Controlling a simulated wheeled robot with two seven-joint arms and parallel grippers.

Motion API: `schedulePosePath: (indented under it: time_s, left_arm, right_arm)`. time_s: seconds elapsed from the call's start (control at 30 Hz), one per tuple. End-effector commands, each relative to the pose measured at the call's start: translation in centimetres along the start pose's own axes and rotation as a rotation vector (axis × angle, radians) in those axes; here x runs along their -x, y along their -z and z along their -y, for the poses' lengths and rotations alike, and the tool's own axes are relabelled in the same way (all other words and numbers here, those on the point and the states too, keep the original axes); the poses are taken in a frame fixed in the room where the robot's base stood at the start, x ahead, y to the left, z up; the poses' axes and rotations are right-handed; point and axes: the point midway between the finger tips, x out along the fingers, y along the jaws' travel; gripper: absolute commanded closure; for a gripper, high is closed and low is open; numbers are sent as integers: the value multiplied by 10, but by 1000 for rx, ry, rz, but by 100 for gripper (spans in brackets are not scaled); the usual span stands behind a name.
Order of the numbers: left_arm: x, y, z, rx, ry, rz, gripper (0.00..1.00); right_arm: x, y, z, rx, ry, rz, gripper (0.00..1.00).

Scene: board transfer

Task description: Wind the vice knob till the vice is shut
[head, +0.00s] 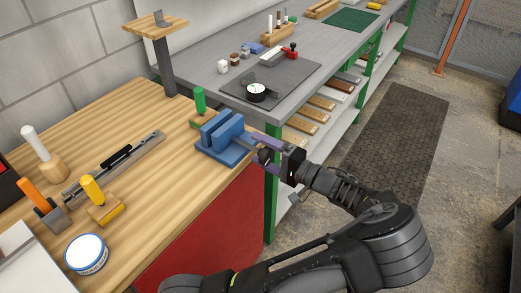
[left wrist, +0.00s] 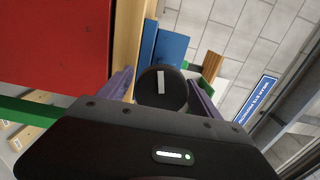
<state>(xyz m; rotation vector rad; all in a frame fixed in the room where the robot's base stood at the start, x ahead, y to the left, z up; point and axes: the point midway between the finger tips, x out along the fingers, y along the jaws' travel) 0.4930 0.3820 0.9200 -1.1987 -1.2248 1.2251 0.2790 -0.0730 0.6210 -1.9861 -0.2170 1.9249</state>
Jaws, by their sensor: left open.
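The blue vice (head: 222,150) sits at the right edge of the wooden bench, with a narrow gap between its two jaw blocks. It also shows in the left wrist view (left wrist: 168,50). My left gripper (head: 262,153) is at the vice's right side, off the bench edge. In the left wrist view the round black knob (left wrist: 160,101), with a white mark pointing up, lies between the purple fingers of my left gripper (left wrist: 161,90). The fingers are open, one on each side of the knob. Whether they touch it I cannot tell. My right gripper is not in view.
The wooden bench (head: 150,150) has a red front panel (head: 200,235). A green-handled tool (head: 199,100) stands behind the vice. A grey bench (head: 210,84) with a black tape roll (head: 257,93) is beyond.

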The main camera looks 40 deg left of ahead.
Motion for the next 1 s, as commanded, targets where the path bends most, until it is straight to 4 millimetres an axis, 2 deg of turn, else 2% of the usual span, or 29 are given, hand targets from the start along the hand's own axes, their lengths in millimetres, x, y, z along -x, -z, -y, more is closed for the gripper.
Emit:
schedulePosePath:
  time_s: [0.5,1.0]
  left_arm:
    - [71,1,-1,1,-1,-2,27]
    - [75,0,0,0,-1,0,27]
  right_arm:
    - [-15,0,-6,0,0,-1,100]
    - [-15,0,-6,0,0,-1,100]
